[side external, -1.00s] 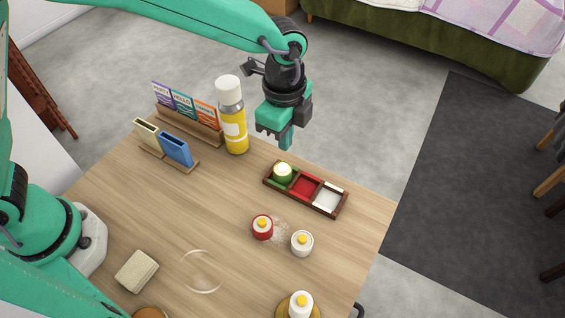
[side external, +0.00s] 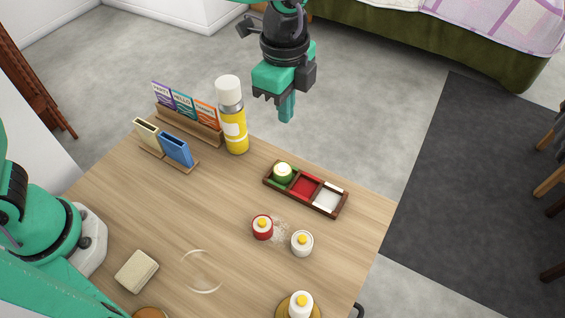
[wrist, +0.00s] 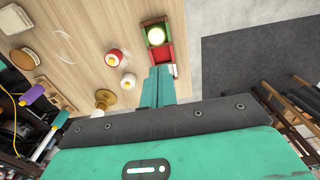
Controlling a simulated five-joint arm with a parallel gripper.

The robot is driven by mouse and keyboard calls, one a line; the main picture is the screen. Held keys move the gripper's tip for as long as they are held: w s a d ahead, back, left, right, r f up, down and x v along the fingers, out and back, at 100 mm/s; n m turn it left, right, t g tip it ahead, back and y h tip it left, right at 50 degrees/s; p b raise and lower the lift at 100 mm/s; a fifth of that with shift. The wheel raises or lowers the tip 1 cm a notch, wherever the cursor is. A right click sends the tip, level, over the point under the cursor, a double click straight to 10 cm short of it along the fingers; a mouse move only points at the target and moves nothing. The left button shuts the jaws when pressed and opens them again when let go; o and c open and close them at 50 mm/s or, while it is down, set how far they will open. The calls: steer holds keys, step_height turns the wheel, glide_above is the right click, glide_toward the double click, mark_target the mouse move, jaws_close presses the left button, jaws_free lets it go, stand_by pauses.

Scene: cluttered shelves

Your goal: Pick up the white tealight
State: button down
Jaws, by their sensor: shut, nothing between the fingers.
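The white tealight (side external: 302,243) stands on the wooden table, to the right of and a little nearer than a red tealight (side external: 262,227). In the wrist view the white tealight (wrist: 127,82) is just left of my fingers, with the red one (wrist: 114,57) above it. My gripper (side external: 287,118) is shut and empty, high above the far edge of the table, well away from the white tealight. A three-part tray (side external: 345,208) has a green section holding a green tealight (side external: 283,173), a red section and a white section, both empty.
A yellow spray can (side external: 233,118) stands at the back, beside a card rack (side external: 190,126) and blue and cream packets (side external: 176,149).

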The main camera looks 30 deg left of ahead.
stand_by(0.4)
steer(key=c, duration=0.8)
jaws_free()
steer(key=shift+c, duration=0.2)
steer(key=n, duration=1.2)
glide_above(302, 238)
steer(key=f, duration=0.6)
steer(key=w+a+f, duration=0.1)
steer(key=f, duration=0.2)
steer(key=shift+s+d+f+n, duration=0.35)
steer(key=shift+s+d+n, duration=0.05)
steer(key=shift+s+n, duration=0.3)
steer(key=shift+w+d+f, duration=0.1)
steer(key=shift+w+f, duration=0.05)
steer(key=shift+f, duration=3.75)
